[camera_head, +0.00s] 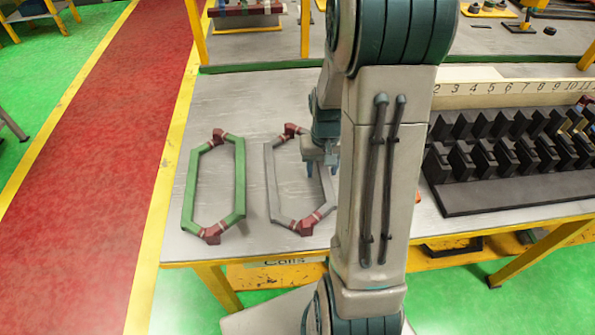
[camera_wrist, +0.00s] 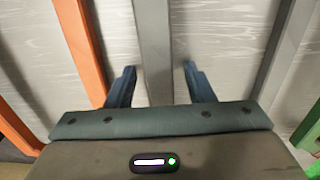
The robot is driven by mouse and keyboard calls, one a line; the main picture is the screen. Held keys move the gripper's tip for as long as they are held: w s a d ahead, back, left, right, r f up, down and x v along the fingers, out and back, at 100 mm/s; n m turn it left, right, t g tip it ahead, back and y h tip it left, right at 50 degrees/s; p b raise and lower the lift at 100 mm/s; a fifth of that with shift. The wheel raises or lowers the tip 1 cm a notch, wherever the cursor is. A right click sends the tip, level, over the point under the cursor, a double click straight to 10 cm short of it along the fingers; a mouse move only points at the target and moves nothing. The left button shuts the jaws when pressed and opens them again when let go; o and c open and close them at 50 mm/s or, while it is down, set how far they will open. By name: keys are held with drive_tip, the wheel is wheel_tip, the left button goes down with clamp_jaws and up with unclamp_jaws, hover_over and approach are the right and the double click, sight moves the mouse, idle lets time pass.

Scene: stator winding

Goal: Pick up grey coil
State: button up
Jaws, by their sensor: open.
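The grey coil (camera_head: 269,182) lies flat on the table, a long loop with dark red wrapped ends. My gripper (camera_head: 322,170) is over its right long side in the head view; my arm hides part of that side. In the wrist view, my open gripper (camera_wrist: 158,76) has one blue finger on each side of a grey bar of the coil (camera_wrist: 153,45). The fingers look apart from the bar, with gaps on both sides. I cannot tell the exact height of the fingertips above the table.
A green coil (camera_head: 240,178) lies to the left. An orange coil (camera_wrist: 84,50) shows at the left of the wrist view; my arm hides it in the head view. A black slotted rack (camera_head: 500,196) with a numbered strip (camera_head: 480,88) stands at the right.

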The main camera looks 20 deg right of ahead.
drive_tip(key=shift+f, duration=0.1)
clamp_jaws()
idle(0.3)
